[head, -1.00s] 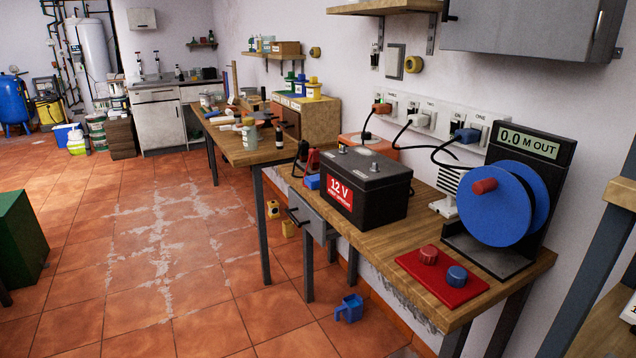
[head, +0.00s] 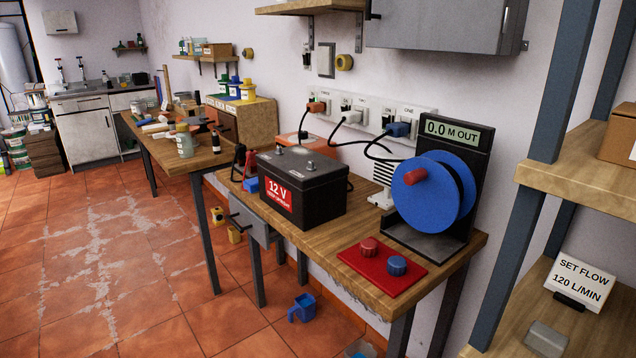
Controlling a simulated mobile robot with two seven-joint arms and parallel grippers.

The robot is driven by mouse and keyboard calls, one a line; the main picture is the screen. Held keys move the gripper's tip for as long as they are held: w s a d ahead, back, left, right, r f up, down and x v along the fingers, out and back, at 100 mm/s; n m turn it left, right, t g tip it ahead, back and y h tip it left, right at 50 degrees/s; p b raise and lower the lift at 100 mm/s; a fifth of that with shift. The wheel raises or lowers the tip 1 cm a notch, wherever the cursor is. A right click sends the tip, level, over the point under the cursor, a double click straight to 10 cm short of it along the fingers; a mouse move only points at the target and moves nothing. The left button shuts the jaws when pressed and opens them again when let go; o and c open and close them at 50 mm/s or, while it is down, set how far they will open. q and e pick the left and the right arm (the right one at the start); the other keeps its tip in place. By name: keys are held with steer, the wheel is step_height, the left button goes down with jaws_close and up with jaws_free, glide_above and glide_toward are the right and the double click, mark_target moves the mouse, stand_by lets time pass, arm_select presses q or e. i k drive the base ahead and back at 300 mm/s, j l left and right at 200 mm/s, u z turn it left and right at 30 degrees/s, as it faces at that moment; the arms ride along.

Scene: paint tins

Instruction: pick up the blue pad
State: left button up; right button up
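No blue pad can be told for certain. A small blue block (head: 251,185) lies on the near workbench, partly hidden by the black 12 V battery (head: 301,186). A small flat bluish item (head: 137,117) lies at the far left end of the farther bench, too small to make out. Neither of my grippers is in view.
The near workbench (head: 325,235) also holds a red board (head: 382,268) with two knobs and a blue reel (head: 433,198). A shelf unit (head: 560,170) stands at the right. A blue jug (head: 302,308) sits on the floor. The tiled floor at the left is mostly clear.

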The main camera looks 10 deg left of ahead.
mark_target(252, 184)
steer(key=i+j+z, duration=0.15)
steer(key=j+z, duration=0.15)
steer(key=z, duration=0.15)
steer(key=j+z, duration=0.35)
steer(key=z, duration=0.15)
steer(key=j+z, duration=0.5)
steer(key=j, duration=0.4)
steer(key=j+z, duration=0.15)
steer(key=j, duration=0.3)
steer(key=k+j+z, duration=0.15)
steer(key=j, duration=0.3)
steer(key=k+j, duration=0.1)
steer(key=j, duration=0.8)
steer(key=k+j+z, duration=0.1)
steer(key=j, duration=0.35)
steer(key=k+j, duration=0.15)
steer(key=j, duration=0.3)
